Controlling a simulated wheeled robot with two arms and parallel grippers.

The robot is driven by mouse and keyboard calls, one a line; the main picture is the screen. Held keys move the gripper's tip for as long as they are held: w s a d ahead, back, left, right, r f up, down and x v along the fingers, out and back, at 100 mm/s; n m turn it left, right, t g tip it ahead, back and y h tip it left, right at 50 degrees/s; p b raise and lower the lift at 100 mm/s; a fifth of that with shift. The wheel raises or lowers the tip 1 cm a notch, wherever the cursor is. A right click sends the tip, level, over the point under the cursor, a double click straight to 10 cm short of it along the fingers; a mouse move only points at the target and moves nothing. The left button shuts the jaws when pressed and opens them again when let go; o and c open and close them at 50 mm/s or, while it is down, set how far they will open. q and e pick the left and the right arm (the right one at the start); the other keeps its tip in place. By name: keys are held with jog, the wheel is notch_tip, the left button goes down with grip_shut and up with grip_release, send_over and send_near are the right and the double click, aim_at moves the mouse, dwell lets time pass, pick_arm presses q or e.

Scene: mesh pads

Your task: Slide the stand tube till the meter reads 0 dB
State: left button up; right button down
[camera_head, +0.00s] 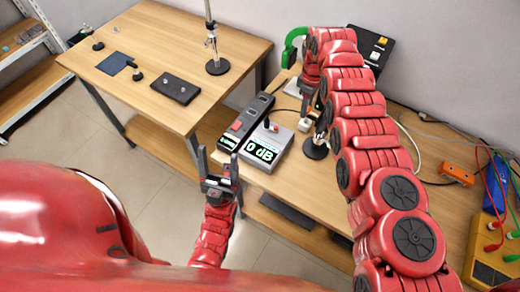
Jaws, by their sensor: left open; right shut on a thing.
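The meter (268,146) is a grey box on the right table, and its lit display reads 0 dB. Just right of it stands a small stand with a round black base (316,149); its tube rises into my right gripper (312,108). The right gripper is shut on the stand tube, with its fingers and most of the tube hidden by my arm. My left gripper (219,160) is open and empty, in front of the right table's edge, left of the meter, with its fingers pointing up.
A long black device (246,118) with a lit display lies beside the meter. The left table (140,60) carries a tall rod stand (217,66), a black plate (176,88) and small parts.

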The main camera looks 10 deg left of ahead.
jog(key=shift+r+p, duration=0.5)
jog(key=shift+r, duration=0.4)
jog(key=shift+c, duration=2.1)
grip_release()
jog(key=shift+w+r+b, duration=0.1)
jog(key=shift+r+b, duration=0.35)
notch_tip(320, 180, up, 17)
jog(key=p, duration=0.5)
jog(key=shift+f, duration=0.2)
jog(key=shift+f, duration=0.1)
